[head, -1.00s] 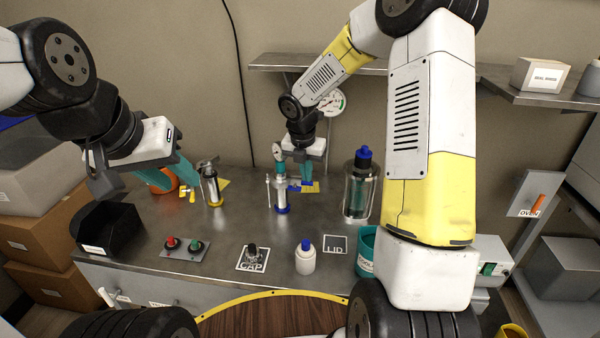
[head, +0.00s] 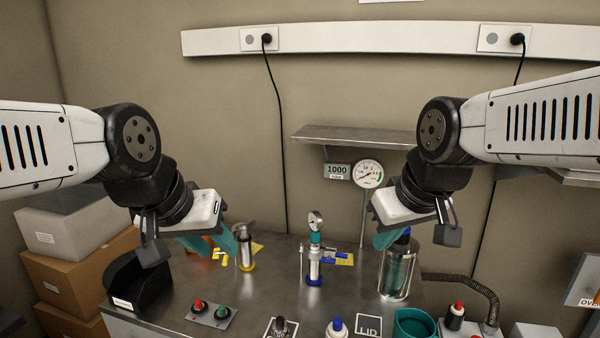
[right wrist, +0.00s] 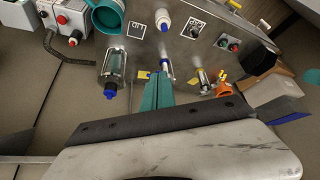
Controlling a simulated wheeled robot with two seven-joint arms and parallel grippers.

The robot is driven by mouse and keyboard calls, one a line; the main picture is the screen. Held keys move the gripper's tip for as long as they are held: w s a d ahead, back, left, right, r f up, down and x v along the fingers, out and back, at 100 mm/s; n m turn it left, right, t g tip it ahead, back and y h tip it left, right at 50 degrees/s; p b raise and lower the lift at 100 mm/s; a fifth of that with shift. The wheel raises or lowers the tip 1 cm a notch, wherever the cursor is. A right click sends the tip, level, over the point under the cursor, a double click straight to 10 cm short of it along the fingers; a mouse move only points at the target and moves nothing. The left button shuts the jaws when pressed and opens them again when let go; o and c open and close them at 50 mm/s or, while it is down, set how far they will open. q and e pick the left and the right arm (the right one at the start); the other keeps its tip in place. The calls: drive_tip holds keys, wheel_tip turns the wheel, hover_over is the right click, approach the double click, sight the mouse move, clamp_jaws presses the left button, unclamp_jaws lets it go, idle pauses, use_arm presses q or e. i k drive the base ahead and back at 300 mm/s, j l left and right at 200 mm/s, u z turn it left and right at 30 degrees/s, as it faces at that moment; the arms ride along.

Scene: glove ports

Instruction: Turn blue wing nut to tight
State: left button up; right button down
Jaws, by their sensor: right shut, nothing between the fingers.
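The blue wing nut (head: 328,259) sits just right of an upright metal cylinder with a blue base ring (head: 314,264), in front of a yellow plate (head: 346,259). How far it is turned is too small to tell. My right gripper (head: 384,240) is shut and empty, above and right of the nut, apart from it, in front of a glass vessel. In the right wrist view its teal fingers (right wrist: 157,92) lie together, pointing toward the bench. My left gripper (head: 212,243) looks open and empty, near a yellow wing nut (head: 220,255) beside a yellow-ringed cylinder (head: 246,250).
The glass vessel with a blue cap (head: 397,270) stands right of the nut. A gauge on a post (head: 368,175) rises behind it. A black bin (head: 135,284), red and green buttons (head: 210,312), a white bottle (head: 337,328) and a teal tub (head: 414,325) line the front.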

sight(328, 260)
drive_tip(key=l+u, duration=0.2)
drive_tip(key=u, duration=0.25)
drive_tip(key=l+u, duration=0.15)
drive_tip(key=u, duration=0.3)
drive_tip(key=k+l+u, duration=0.25)
drive_tip(key=l, duration=0.35)
drive_tip(key=k+l+u, duration=0.2)
drive_tip(key=k+l, duration=0.6)
